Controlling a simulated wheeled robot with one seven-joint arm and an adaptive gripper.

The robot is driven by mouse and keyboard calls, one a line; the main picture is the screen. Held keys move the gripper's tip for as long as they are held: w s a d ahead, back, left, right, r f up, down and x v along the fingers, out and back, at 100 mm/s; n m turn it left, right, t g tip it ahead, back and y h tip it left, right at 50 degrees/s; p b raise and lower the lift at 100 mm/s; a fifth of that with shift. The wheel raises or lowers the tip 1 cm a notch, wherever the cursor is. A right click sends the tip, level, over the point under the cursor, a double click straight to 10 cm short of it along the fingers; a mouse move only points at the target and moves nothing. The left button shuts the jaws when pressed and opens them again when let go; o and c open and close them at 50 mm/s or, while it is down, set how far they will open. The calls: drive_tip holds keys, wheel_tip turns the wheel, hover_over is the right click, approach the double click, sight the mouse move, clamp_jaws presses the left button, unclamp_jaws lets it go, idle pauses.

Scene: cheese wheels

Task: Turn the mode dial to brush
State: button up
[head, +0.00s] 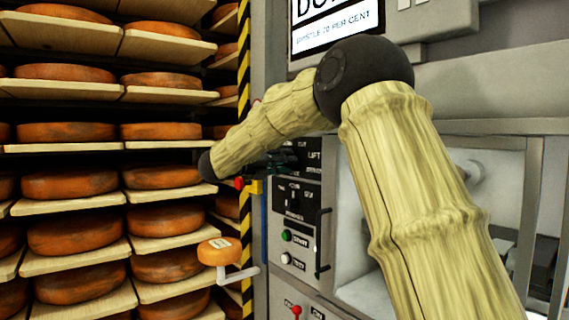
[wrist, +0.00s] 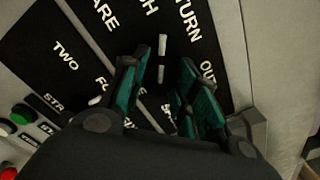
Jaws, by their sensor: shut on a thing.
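My gripper (wrist: 158,92) is at the black control panel (head: 314,158), with its dark green finger pads on either side of the mode dial. It is shut on the dial, whose black body is mostly hidden between the fingers and blends into the panel. A white pointer line (wrist: 162,45) shows beyond the fingertips, between lettering ending in "H" and the word "TURN". Other labels read "ARE" and "OUT", partly cut off or covered. In the head view my gripper (head: 284,160) hides the dial, and I cannot make out the brush label clearly.
A second black panel (head: 300,200) sits below, with a green button (head: 286,236) and a white button (head: 286,258) under it. Shelves of cheese wheels (head: 68,184) fill the left.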

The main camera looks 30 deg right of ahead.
drive_tip(key=shift+r+n, duration=0.2)
drive_tip(key=shift+n, duration=0.6)
drive_tip(key=o, duration=1)
drive_tip(key=shift+a, duration=0.1)
drive_tip(key=shift+c, duration=0.2)
